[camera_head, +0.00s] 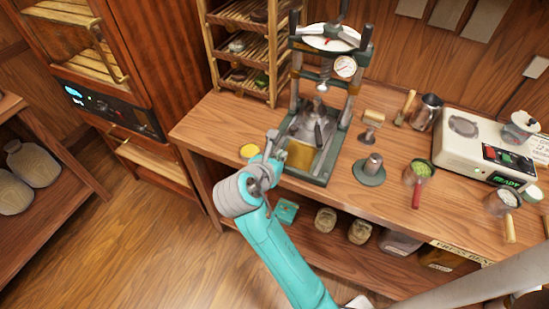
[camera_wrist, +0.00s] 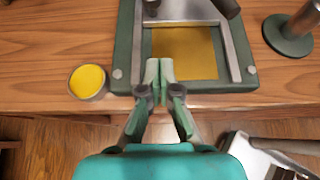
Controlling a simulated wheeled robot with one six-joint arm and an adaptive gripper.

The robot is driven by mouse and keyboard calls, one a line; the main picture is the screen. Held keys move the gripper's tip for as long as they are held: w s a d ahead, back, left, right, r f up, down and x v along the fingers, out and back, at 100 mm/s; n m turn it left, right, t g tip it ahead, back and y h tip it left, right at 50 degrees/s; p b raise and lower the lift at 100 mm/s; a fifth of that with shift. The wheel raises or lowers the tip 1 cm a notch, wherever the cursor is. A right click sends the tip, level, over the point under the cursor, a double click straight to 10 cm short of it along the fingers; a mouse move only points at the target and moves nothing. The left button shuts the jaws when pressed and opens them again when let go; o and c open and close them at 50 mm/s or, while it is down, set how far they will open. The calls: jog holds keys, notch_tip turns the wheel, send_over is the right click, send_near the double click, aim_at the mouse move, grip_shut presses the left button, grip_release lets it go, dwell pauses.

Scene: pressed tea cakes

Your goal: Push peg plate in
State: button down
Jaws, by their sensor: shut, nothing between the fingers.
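A flat gold plate (camera_head: 300,154) lies in the front opening of the green press base (camera_head: 321,179). I take it to be the peg plate, though no pegs can be made out. It also shows between grey side rails in the wrist view (camera_wrist: 190,55). My gripper (camera_wrist: 159,70) is shut and empty, its fingertips together at the plate's front left part in that view. I cannot tell whether they touch it. In the head view my gripper (camera_head: 272,160) is at the front left of the press, by the table edge.
A yellow-topped round tin (camera_wrist: 88,80) stands left of the press. A green-based metal post (camera_head: 370,168) stands to the right. The press uprights and gauge (camera_head: 345,66) rise behind the plate. Bare wood (camera_head: 215,130) lies left of the press.

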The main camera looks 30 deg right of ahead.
aim_at(296, 131)
jog(key=x, duration=0.4)
jog(key=r+x, duration=0.1)
jog(key=x, duration=0.2)
jog(key=shift+w+d+r, duration=0.1)
jog(key=shift+d, duration=0.15)
jog(key=shift+w+d, duration=0.4)
jog(key=shift+d, duration=0.2)
jog(key=w+d, duration=0.1)
jog(key=d, duration=0.1)
jog(key=w+d, duration=0.1)
jog(key=d, duration=0.1)
jog(key=shift+w, duration=0.3)
jog(key=shift+a, duration=0.2)
